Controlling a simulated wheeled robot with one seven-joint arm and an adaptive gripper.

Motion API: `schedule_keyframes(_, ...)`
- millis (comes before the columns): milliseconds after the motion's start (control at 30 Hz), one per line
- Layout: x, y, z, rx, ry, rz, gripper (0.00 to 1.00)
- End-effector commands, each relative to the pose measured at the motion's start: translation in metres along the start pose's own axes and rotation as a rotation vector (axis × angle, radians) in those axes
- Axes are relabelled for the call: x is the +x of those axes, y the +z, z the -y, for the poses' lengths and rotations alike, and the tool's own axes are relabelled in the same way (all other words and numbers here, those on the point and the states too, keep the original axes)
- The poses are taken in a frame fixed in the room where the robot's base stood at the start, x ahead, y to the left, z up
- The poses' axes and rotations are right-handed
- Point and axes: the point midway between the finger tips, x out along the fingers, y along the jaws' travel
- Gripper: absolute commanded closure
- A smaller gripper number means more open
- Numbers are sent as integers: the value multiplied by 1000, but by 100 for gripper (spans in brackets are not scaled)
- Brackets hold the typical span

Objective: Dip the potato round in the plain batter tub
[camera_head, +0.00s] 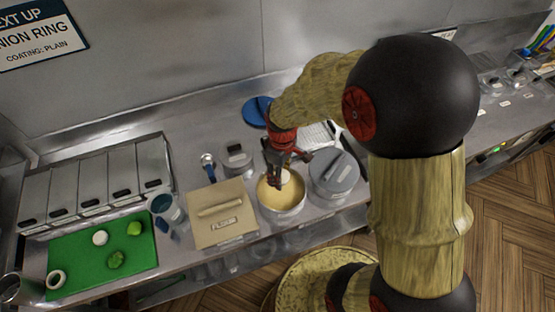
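An open round tub (283,208) of pale yellow batter stands on the counter under my gripper (280,172). The gripper points down into the tub's mouth and appears shut on a small pale round piece, which looks like the potato round (285,177). The piece is at or just above the batter; I cannot tell whether it touches. The fingers partly hide it. No label on this tub can be read. A similar white round (100,237) lies on the green board (75,248).
A square beige lidded box (221,214) stands left of the tub, a grey lidded tub (334,173) close on its right. The board also holds a pale ring (56,279) and green pieces (116,260). A wall sign (40,37) reads onion ring, coating plain.

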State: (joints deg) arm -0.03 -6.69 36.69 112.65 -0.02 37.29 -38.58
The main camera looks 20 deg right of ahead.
Motion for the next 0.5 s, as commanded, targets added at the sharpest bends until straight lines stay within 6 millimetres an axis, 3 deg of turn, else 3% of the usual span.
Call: schedule_keyframes(500,41,1,0,-1,-1,2,66)
